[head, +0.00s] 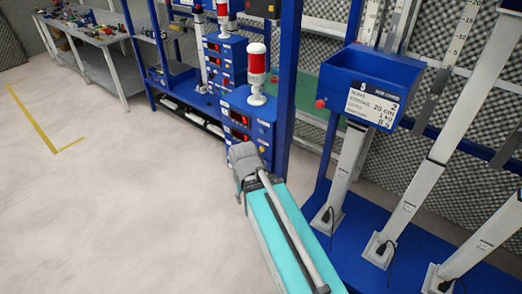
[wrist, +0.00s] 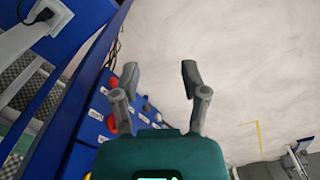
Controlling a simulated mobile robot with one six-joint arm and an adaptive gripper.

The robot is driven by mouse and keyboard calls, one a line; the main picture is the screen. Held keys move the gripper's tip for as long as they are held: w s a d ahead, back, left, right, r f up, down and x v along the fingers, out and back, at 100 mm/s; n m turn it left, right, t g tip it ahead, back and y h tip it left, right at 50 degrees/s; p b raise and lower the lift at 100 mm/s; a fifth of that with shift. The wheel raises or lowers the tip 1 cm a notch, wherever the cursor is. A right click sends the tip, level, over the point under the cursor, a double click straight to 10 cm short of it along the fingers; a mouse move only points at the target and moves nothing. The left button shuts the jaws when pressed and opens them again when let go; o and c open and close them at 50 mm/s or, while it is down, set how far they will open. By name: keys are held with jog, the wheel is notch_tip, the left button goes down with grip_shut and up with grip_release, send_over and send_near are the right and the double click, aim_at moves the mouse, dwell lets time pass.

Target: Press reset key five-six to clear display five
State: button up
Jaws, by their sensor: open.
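The nearest blue control box (head: 262,128) stands left of centre in the head view, with two lit red displays (head: 239,118) on its face. Their digits are too small to read, and my arm hides part of the lower front. In the wrist view a blue panel (wrist: 92,106) with white labels carries a round red part (wrist: 112,125) and several small buttons (wrist: 146,107). I cannot tell which is reset key five-six. My gripper (wrist: 160,80) is open and empty, its fingers apart, beside the panel in the picture. The head view does not show the fingertips clearly.
A red-and-white beacon (head: 257,72) tops the nearest box. More blue boxes (head: 224,58) stand behind it. A blue post (head: 288,85) rises just right. A blue bin (head: 372,72) with a sign and slanted white columns stand further right. Pale floor (head: 120,190) is clear at left.

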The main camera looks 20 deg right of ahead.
grip_shut()
dwell(1.2)
